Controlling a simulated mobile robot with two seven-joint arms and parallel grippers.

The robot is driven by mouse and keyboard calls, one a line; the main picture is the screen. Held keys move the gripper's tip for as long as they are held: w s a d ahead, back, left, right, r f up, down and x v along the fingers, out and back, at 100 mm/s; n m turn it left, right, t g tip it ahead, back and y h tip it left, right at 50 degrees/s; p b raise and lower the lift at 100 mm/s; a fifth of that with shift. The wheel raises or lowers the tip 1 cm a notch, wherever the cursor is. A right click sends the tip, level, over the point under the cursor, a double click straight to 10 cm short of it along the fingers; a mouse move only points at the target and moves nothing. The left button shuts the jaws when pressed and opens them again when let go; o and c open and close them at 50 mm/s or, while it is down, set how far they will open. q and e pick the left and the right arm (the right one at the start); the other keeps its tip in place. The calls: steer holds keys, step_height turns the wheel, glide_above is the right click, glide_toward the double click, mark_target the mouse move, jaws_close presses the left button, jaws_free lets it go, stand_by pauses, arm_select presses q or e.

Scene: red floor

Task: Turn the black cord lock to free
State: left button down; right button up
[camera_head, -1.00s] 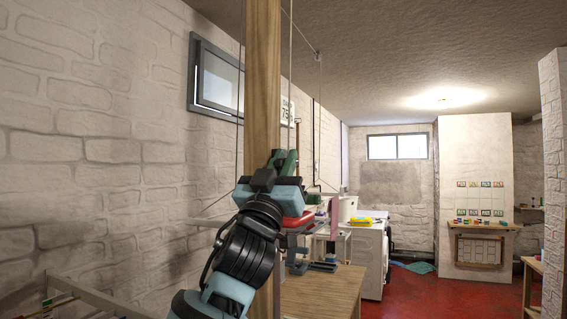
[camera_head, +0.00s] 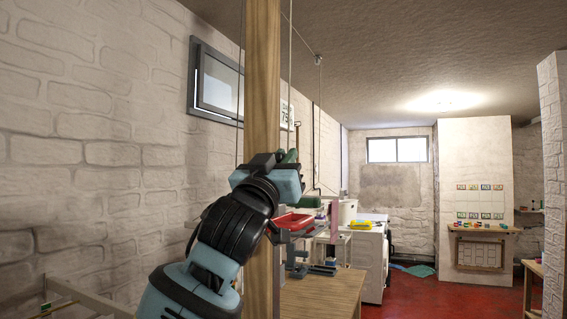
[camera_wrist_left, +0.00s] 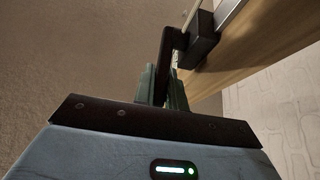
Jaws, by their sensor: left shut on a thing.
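The black cord lock (camera_wrist_left: 203,47) is fixed to the wooden post (camera_head: 262,90), and its bent black lever (camera_wrist_left: 172,42) reaches down between my fingers in the left wrist view. My left gripper (camera_wrist_left: 163,82) is shut on that lever, with a green finger on either side of it. In the head view my left gripper (camera_head: 289,157) is at the post, about mid-picture, its green fingertips showing just right of the wood. The lock is hidden there behind the gripper and post. My right gripper is not in view.
Thin cords (camera_head: 290,60) run beside the post, and a pulley (camera_head: 318,60) hangs from the ceiling. A brick wall (camera_head: 90,150) is at the left. Red floor (camera_head: 430,295) is open at the right.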

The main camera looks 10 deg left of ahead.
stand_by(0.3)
arm_select(q)
steer(key=c, duration=1.4)
jaws_free()
steer(key=shift+c, duration=0.2)
steer(key=v, duration=0.7)
steer(key=shift+s+f, duration=0.2)
steer(key=shift+s, duration=0.1)
steer(key=shift+a, duration=0.15)
